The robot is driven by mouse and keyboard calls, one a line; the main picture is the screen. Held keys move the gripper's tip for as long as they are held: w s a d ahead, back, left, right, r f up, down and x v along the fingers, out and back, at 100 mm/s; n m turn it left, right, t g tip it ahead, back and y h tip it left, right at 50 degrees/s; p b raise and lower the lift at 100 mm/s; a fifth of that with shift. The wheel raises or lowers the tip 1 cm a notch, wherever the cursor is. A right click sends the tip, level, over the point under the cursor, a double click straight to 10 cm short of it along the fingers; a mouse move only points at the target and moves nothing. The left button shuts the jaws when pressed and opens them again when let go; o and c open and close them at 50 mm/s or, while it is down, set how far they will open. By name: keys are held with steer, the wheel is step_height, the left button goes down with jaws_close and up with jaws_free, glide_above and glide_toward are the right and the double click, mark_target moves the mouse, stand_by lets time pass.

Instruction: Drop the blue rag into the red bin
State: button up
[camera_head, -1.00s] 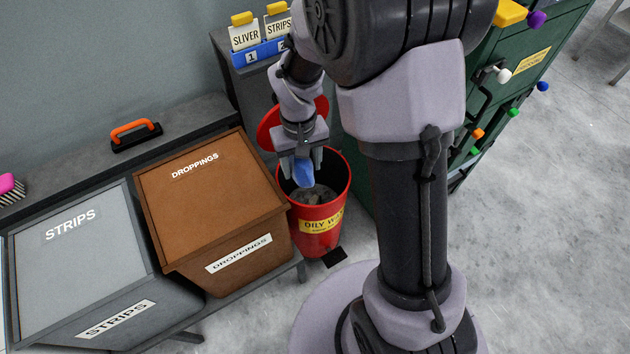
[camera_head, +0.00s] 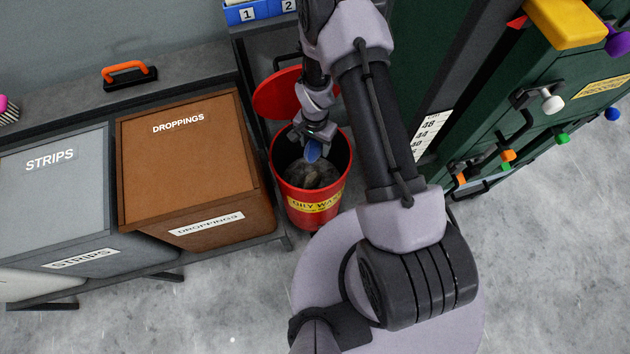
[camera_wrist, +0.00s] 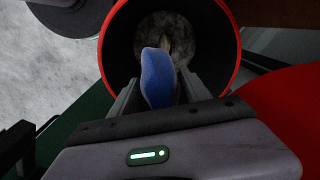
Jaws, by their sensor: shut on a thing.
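The red bin (camera_head: 320,213) with a yellow band reading "OILY WA..." stands on the floor, its round red lid (camera_head: 284,92) tipped open behind it. Greyish-brown contents lie inside. My gripper (camera_head: 312,146) is at the bin's mouth, pointing down, and is shut on the blue rag (camera_head: 312,151). In the wrist view the blue rag (camera_wrist: 157,78) sits between the two fingers (camera_wrist: 155,95) and sticks out past them over the opening of the bin (camera_wrist: 232,45). The rag's lower end hangs above the contents; I cannot tell the exact gap.
A brown "DROPPINGS" container (camera_head: 185,165) and a grey "STRIPS" container (camera_head: 50,195) stand left of the bin. An orange-handled tool (camera_head: 128,72) lies on the ledge behind. A green cabinet (camera_head: 460,70) with coloured knobs stands right. Open floor (camera_head: 560,250) lies at the lower right.

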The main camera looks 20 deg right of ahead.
step_height(320, 180, down, 5)
steer(key=b, duration=0.2)
steer(key=shift+f+b, duration=0.15)
steer(key=shift+b, duration=0.25)
steer(key=o, duration=1.5)
step_height(320, 180, up, 18)
steer(key=p, duration=0.6)
steer(key=shift+f, duration=0.25)
